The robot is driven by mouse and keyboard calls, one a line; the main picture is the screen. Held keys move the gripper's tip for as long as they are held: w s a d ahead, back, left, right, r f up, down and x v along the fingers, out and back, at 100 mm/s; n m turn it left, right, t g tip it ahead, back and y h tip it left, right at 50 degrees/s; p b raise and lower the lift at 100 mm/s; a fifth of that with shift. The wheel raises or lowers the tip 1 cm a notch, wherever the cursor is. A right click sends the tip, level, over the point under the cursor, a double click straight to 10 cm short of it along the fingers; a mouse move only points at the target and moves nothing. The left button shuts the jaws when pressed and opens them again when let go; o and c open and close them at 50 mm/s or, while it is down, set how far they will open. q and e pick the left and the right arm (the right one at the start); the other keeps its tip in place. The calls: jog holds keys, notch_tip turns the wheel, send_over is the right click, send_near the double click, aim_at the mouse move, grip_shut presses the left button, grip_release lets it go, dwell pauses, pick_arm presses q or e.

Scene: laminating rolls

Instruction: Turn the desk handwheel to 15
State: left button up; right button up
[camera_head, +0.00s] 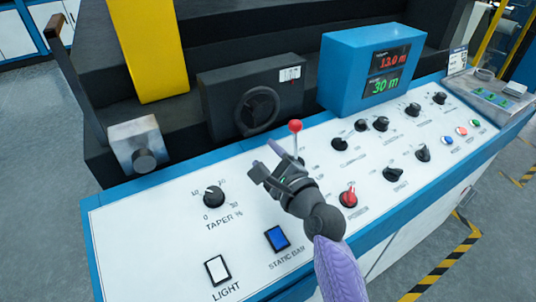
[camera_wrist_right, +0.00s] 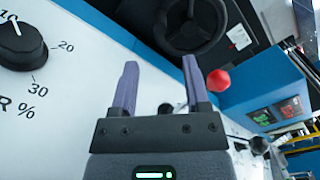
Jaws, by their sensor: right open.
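The black handwheel (camera_head: 257,108) sits on the front of a dark box behind the white control desk (camera_head: 130,225). In the right wrist view the handwheel (camera_wrist_right: 192,24) is at the top, beyond my fingertips. A small white counter (camera_head: 289,74) is at the box's upper right; its digits are too small to read surely. My right gripper (camera_head: 266,160) is open and empty above the desk, in front of and below the handwheel and apart from it. Its two purple fingers (camera_wrist_right: 160,64) show spread in the wrist view. My left gripper is not in view.
A red-ball lever (camera_head: 295,126) stands close beside my right gripper. A taper knob (camera_head: 214,196), several black knobs and a red knob (camera_head: 348,197) stick up from the desk. A blue display box (camera_head: 345,75) showing 13.0 m and 30 m stands right of the handwheel.

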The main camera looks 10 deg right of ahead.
aim_at(248, 132)
jog(key=w+a+m+p, duration=0.1)
jog(key=w+m, duration=0.1)
jog(key=m, duration=0.1)
jog(key=w+m+p, duration=0.1)
jog(key=w+m, duration=0.1)
jog(key=m, duration=0.1)
jog(key=w+a+m+p, duration=0.1)
jog(key=w+m+p, duration=0.1)
jog(key=m, duration=0.1)
jog(key=shift+w+a+f, duration=0.2)
jog(key=shift+w+a, duration=0.05)
jog(key=shift+a, duration=0.1)
jog(key=shift+w+a+r, duration=0.15)
jog(key=shift+w+a, duration=0.05)
jog(key=shift+w, duration=0.3)
jog(key=shift+r, duration=0.1)
jog(key=shift+c, duration=0.6)
grip_shut()
